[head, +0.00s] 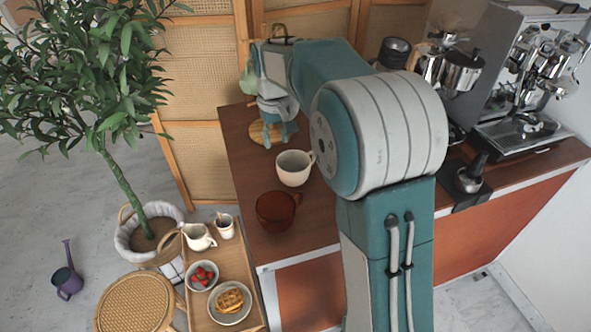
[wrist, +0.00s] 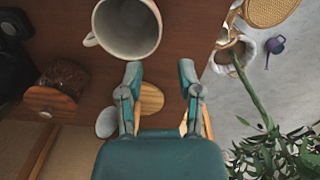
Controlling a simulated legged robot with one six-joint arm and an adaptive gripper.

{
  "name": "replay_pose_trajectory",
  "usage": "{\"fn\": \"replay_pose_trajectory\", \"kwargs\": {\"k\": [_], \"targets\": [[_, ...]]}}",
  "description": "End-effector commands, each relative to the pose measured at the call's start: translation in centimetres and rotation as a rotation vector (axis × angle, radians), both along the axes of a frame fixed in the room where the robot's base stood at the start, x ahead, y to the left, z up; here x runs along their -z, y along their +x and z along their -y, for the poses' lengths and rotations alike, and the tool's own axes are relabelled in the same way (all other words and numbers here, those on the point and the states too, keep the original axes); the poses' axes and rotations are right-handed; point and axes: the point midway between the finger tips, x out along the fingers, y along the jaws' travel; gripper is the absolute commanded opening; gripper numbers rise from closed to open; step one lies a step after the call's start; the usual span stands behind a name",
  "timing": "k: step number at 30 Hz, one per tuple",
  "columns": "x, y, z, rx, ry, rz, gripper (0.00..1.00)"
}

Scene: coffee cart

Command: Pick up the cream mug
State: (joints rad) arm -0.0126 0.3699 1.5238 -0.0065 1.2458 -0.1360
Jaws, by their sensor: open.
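The cream mug (head: 293,168) stands upright on the brown counter, with its handle to the right in the head view. In the wrist view the cream mug (wrist: 127,27) is at the top, cut by the frame edge, just beyond my fingertips, with its handle on the left. My gripper (head: 272,137) is behind the mug in the head view, fingers pointing down. In the wrist view my gripper (wrist: 160,72) is open, with nothing between its fingers. Its fingers are apart from the mug.
A dark amber glass mug (head: 275,211) stands on the counter (head: 240,150) in front of the cream mug. A round wooden board (wrist: 151,98) lies below my gripper. An espresso machine (head: 520,80) stands right. A wooden tray stand (head: 236,262) with food and jugs is lower left.

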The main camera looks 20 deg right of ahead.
Motion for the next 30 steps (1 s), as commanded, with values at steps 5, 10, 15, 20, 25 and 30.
{"fn": "replay_pose_trajectory", "kwargs": {"k": [5,10,15,20,25,30], "targets": [[2.9,-0.1,0.0,0.0,0.0,-0.005,0.46],[5.0,0.0,0.0,0.0,0.0,-0.003,0.46],[6.5,-0.1,0.1,0.0,-0.001,-0.004,0.46],[9.1,-0.1,0.2,0.001,0.0,-0.004,0.46],[10.5,-0.1,0.2,0.0,0.0,-0.002,0.46],[10.6,0.0,0.2,0.0,0.0,-0.001,0.46]]}}
